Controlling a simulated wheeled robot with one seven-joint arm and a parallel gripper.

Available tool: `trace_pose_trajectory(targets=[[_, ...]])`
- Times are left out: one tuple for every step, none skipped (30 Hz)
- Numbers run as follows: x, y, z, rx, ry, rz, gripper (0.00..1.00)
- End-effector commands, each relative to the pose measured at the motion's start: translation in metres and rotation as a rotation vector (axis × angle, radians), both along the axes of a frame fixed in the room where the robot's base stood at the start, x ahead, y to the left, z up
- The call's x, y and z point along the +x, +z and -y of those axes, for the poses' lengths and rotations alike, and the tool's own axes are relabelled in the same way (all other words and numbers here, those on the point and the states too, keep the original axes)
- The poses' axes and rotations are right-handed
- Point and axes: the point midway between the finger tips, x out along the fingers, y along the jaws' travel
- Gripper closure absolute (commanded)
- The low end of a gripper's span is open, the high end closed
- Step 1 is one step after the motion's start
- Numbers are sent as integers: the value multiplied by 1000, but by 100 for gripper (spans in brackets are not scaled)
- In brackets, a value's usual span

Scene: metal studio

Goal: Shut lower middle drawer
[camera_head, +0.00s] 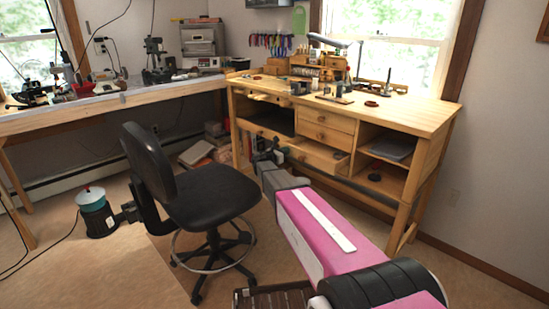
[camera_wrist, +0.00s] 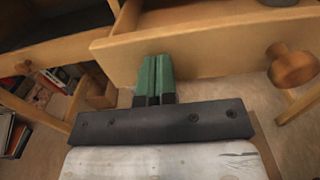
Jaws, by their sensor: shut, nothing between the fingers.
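The lower middle drawer (camera_head: 318,158) of the wooden workbench is pulled out below two closed drawers. In the wrist view its wooden front (camera_wrist: 205,50) crosses the top, with a round knob (camera_wrist: 292,66) at the right. My gripper (camera_head: 265,152) is at the left part of this drawer's front. In the wrist view its green fingers (camera_wrist: 153,72) are together with nothing between them. The fingertips overlap the drawer front left of the knob; I cannot tell whether they touch it. Part of the drawer's inside shows above the front.
A black office chair (camera_head: 209,192) stands left of my arm. The workbench (camera_head: 405,113) has an open shelf with a dark item (camera_head: 393,148) at right. A side bench (camera_head: 120,100) runs along the left. Floor is clear in front of the workbench's right leg.

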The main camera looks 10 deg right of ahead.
Motion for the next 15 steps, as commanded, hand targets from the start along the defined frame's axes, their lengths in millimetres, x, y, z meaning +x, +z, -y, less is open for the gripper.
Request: trace_pose_trajectory(targets=[[12,-1,13,0,-3,0,100],[17,-1,19,0,-2,0,100],[23,-1,29,0,-3,0,100],[28,-1,35,0,-3,0,100],[32,-1,41,0,-2,0,100],[38,-1,49,0,-2,0,100],[42,-1,55,0,-2,0,100],[46,-1,60,0,-2,0,100],[51,-1,67,0,-2,0,100],[55,-1,72,0,-1,0,100],[58,-1,77,0,-1,0,100],[62,-1,83,0,-2,0,100],[65,-1,87,0,-2,0,100],[68,-1,90,0,-1,0,100],[71,-1,94,0,-1,0,100]])
